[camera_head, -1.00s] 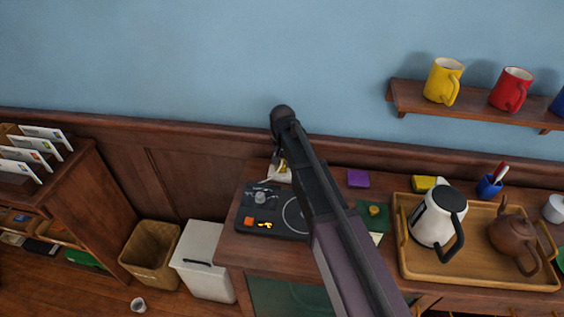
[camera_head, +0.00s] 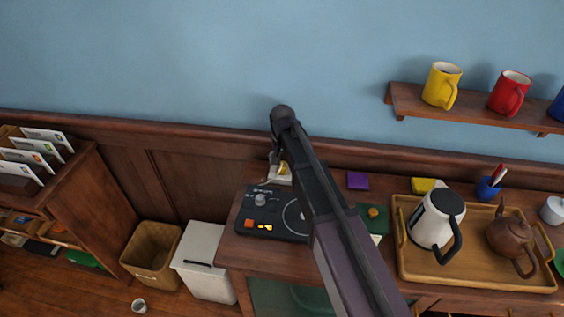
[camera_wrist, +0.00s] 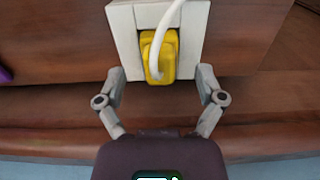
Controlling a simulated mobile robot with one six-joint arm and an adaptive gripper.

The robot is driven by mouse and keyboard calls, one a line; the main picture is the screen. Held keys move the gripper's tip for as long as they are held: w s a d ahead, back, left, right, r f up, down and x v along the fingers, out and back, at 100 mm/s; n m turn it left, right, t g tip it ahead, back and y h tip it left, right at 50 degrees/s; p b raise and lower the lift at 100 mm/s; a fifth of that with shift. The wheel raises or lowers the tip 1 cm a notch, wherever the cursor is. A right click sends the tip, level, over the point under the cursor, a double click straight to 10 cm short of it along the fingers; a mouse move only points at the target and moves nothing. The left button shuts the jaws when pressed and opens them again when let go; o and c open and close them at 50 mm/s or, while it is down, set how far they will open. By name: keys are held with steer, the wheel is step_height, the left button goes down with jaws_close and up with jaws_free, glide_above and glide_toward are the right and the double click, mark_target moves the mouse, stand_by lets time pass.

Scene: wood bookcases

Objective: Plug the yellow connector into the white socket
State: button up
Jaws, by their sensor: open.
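The yellow connector (camera_wrist: 167,65) sits at the front of the white socket block (camera_wrist: 123,38) in the wrist view, and appears seated in it. A white cable (camera_wrist: 168,20) curves over the connector. My gripper (camera_wrist: 161,75) is open, with one finger on each side of the connector and gaps between; it holds nothing. In the head view the white socket (camera_head: 279,179) and the yellow connector (camera_head: 284,169) show small at the back of the cabinet top, partly hidden by my arm. How deep the plug sits is not visible.
A dark turntable (camera_head: 250,220) lies just in front of the socket. A purple block (camera_head: 357,180) is to the right. Farther right, a wooden tray (camera_head: 420,272) holds a kettle (camera_head: 428,222) and a teapot (camera_head: 510,238). The blue wall rises behind.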

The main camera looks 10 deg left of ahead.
steer(key=shift+r+p, duration=2.75)
steer(key=shift+r, duration=0.15)
steer(key=shift+s+r, duration=0.15)
steer(key=shift+r, duration=0.05)
steer(key=s+d, duration=0.2)
steer(key=s, duration=0.2)
steer(key=s+d+f+b, duration=0.1)
steer(key=s+d, duration=0.1)
steer(key=s, duration=0.3)
steer(key=s+d+f+b, duration=0.1)
steer(key=s+d, duration=0.1)
steer(key=s, duration=0.3)
steer(key=shift+s+d+f, duration=0.2)
steer(key=shift+d, duration=0.05)
steer(key=shift+s, duration=0.15)
